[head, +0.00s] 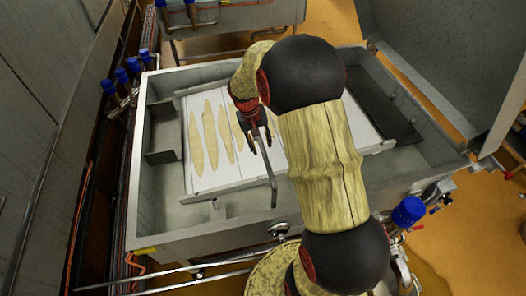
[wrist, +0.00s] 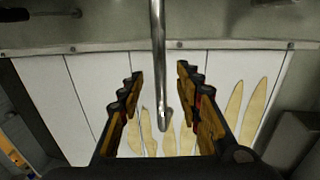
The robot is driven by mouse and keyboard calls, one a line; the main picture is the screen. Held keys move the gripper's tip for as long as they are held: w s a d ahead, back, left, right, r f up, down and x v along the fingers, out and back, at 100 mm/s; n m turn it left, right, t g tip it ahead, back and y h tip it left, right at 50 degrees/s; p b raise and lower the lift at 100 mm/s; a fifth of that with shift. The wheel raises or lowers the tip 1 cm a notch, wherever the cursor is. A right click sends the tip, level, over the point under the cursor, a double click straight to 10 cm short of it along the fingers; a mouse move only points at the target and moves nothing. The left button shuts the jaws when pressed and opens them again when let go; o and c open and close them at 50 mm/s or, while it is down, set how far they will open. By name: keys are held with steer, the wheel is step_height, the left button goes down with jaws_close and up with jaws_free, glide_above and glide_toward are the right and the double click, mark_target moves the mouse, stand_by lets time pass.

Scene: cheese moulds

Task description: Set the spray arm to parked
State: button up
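The spray arm appears to be the thin bent metal rod (head: 270,178), which hangs over the near edge of the white slatted panel inside the steel vat (head: 160,232). In the wrist view the rod (wrist: 158,60) comes down from the top edge and ends between my fingers. My gripper (head: 256,136) is over the panel at the rod's upper end. It also shows in the wrist view (wrist: 161,80), with its fingers wide apart, one on each side of the rod. A gap shows on both sides, so it is not gripping. The rod's mount is not clear.
The white panel (head: 220,182) has several pale leaf-shaped marks or slots. A dark plate (head: 385,105) lies at the vat's right end. A raised lid (head: 450,50) stands on the right. Blue-capped valves (head: 408,211) stand at the vat's near right and left. Another vat is behind.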

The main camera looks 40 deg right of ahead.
mark_target(264, 152)
steer(key=shift+s+d+f+b, duration=0.1)
steer(key=shift+d+f+b, duration=0.15)
steer(key=shift+f, duration=0.9)
steer(key=shift+s+d+f+b, duration=0.15)
steer(key=shift+f+b, duration=0.1)
steer(key=shift+f, duration=0.85)
jaws_close()
